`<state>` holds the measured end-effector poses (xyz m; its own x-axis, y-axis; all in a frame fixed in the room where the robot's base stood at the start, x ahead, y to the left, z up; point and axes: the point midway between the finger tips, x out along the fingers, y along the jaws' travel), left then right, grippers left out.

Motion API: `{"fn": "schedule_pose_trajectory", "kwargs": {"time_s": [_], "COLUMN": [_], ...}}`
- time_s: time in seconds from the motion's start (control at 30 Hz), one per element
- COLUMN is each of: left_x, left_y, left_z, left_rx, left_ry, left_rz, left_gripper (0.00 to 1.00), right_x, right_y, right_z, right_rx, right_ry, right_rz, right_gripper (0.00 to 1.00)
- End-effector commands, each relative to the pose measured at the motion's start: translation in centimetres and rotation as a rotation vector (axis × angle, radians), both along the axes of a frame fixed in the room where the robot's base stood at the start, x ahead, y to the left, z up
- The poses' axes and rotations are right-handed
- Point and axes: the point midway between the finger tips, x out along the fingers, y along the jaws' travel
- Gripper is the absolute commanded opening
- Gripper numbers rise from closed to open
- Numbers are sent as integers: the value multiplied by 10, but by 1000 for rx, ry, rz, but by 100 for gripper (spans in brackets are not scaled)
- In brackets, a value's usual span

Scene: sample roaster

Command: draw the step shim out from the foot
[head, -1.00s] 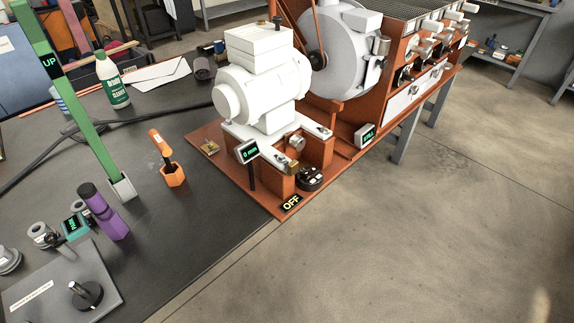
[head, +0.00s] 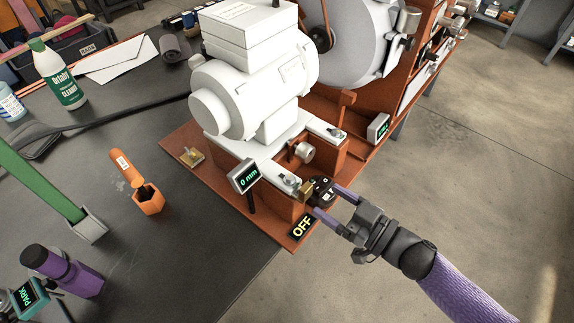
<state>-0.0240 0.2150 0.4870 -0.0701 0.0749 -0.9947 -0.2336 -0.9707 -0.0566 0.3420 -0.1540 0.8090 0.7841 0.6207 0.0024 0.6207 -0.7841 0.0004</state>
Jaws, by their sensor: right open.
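The white motor (head: 240,95) stands on white feet over an orange-brown base. A small brass block (head: 307,190) sits at the near foot (head: 286,180), and it may be the step shim. Another small brass piece (head: 192,157) lies on the base plate left of the motor. A black round part (head: 322,187) is beside the near foot. My right gripper (head: 324,200) is open, reaching in from the lower right. Its two fingertips are close to the black part, with nothing visibly held; contact is unclear. My left gripper is out of view.
A display reading 0 mm (head: 245,177) stands in front of the motor, near an OFF plate (head: 302,227). Open floor lies right.

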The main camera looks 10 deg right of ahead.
Motion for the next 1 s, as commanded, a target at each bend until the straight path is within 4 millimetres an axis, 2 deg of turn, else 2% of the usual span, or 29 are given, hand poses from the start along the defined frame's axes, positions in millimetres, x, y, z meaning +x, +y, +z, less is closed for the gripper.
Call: {"fn": "schedule_pose_trajectory", "kwargs": {"time_s": [0.13, 0.3, 0.5, 0.73, 0.77, 1.0], "left_x": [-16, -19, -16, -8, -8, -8], "left_y": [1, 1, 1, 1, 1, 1], "left_z": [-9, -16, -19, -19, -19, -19], "left_rx": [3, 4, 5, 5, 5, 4], "left_ry": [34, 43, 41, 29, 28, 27], "left_rz": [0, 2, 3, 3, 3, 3], "left_gripper": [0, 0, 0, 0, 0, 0], "right_x": [28, 53, 66, 66, 66, 66], "right_y": [22, 40, 50, 51, 51, 51], "right_z": [-3, -3, -2, -1, -1, -2], "right_rx": [1, 0, -1, -1, -1, -1], "right_ry": [-3, 0, 3, 3, 3, 3], "right_rz": [-2, -5, -6, -7, -7, -7], "right_gripper": [76, 76, 76, 76, 72, 21]}}
